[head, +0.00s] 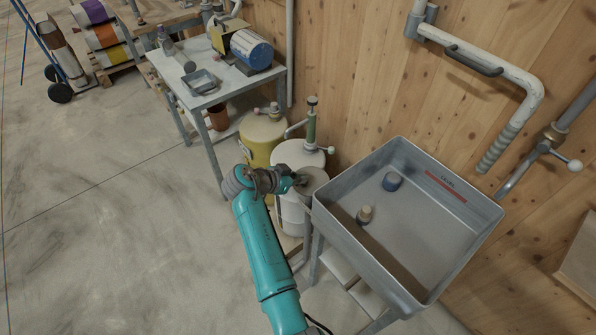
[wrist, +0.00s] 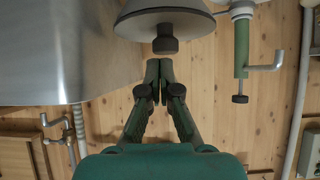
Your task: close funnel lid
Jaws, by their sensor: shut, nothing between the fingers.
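A grey, shallow cone-shaped lid (wrist: 165,12) with a dark knob (wrist: 165,40) shows at the top of the wrist view. In the head view the grey lid (head: 313,181) is at the right front of the white drum, partly behind my gripper. My gripper (head: 298,181) is shut and empty, its tips close to the lid. In the wrist view my gripper (wrist: 159,68) has its fingertips together just short of the knob, with a small gap seeming to show. I cannot tell how the lid sits on its funnel; the funnel's opening is hidden.
A grey metal trough (head: 400,225) stands close on the right, its wall (wrist: 55,50) large in the wrist view. A white drum (head: 290,158) with a green pump (head: 311,125) and a yellow drum (head: 263,138) stand behind. A pipe (head: 515,130) runs along the wall. Floor at left is free.

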